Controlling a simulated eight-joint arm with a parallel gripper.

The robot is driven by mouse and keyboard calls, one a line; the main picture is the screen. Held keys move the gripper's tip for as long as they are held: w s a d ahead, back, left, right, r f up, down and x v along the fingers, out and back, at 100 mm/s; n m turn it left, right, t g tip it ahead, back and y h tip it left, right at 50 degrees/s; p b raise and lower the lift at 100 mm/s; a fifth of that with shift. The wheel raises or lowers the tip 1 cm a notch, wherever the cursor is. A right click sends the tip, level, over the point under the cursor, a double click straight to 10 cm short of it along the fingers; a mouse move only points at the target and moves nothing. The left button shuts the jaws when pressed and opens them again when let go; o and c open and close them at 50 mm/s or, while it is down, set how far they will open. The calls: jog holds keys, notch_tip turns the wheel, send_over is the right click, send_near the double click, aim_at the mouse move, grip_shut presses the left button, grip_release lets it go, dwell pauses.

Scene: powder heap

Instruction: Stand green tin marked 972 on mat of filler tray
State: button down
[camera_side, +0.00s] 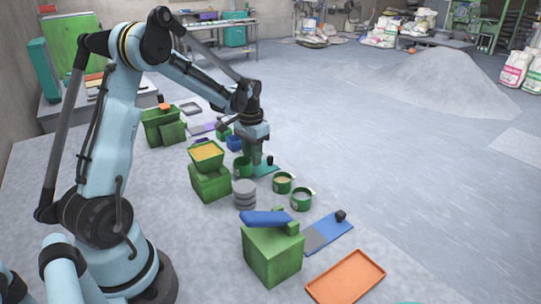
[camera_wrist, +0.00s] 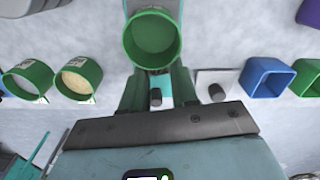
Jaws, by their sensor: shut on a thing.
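My gripper (camera_wrist: 153,75) is shut on a green tin (camera_wrist: 152,40), whose open top faces the wrist camera. In the side view my gripper (camera_side: 257,158) points down with the green tin (camera_side: 242,167) beside it. A teal tray (camera_side: 267,170) with a dark knob lies below the gripper. In the wrist view, teal shows beyond the tin and between the fingers, so the tin is over or on this tray. I cannot tell whether its base touches. The 972 mark and any tray label are unreadable, and any mat under the tin is hidden.
Two other green tins (camera_side: 283,182) (camera_side: 302,199) stand close by; one holds pale powder. A blue container (camera_wrist: 267,77) stands on the other side. A grey stack (camera_side: 244,194), green blocks, a blue tray (camera_side: 330,232) and an orange tray (camera_side: 346,278) are nearby. Open floor lies right.

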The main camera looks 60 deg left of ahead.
jog(key=shift+f, duration=0.35)
jog(key=shift+c, duration=1.9)
grip_release()
jog(key=shift+r, duration=3.5)
jog(key=shift+d+r, duration=0.15)
jog(key=shift+d, duration=0.15)
jog(key=s+d+r+m+t, duration=0.1)
jog(key=s+d, duration=0.4)
jog(key=d, duration=0.5)
jog(key=s+d+r+m+t, duration=0.1)
jog(key=s+d+r+t, duration=0.2)
jog(key=d, duration=0.7)
jog(key=s+t, duration=0.2)
jog(key=t, duration=0.1)
